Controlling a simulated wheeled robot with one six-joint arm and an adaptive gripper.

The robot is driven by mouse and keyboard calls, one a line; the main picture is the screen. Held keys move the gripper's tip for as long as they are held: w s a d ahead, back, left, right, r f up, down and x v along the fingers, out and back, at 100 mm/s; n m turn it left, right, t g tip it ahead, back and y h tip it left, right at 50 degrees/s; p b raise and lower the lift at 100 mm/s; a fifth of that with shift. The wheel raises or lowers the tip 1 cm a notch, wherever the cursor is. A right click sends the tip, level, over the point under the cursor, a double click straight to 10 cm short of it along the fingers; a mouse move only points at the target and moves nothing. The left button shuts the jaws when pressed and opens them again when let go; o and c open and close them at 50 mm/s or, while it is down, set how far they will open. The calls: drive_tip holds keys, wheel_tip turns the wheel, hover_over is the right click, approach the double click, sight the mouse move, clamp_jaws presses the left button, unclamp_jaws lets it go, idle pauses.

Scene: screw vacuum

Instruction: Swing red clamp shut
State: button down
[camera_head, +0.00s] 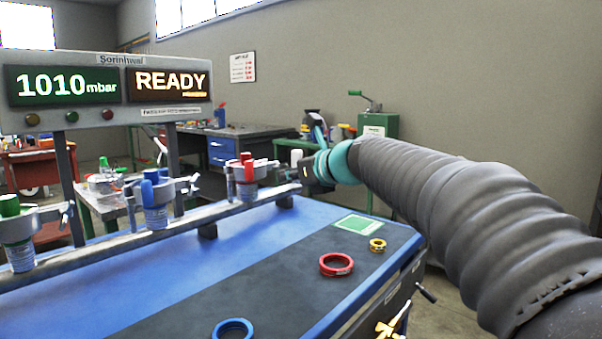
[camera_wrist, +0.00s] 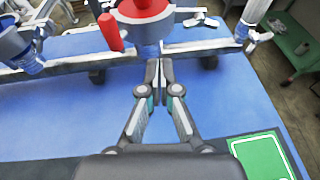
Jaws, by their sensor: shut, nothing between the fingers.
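The grey clamp body is only partly in view. My gripper (camera_wrist: 160,72) is shut and empty, its fingertips just in front of the port, below the red part. I cannot tell whether they touch it. In the head view my gripper (camera_head: 296,174) is small and dark, to the right of the red clamp.
Blue (camera_head: 152,192) and green (camera_head: 12,212) clamps sit further left on the rail (camera_head: 120,245). A red ring (camera_head: 336,265), a yellow ring (camera_head: 377,245) and a blue ring (camera_head: 232,328) lie on the bench near a green pad (camera_head: 358,224). The display (camera_head: 108,88) reads 1010 mbar, READY.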

sight(262, 167)
drive_tip(key=shift+w+a+f, duration=0.1)
drive_tip(key=shift+w+a, duration=1.45)
drive_tip(key=shift+w, duration=0.3)
drive_tip(key=shift+p, duration=0.35)
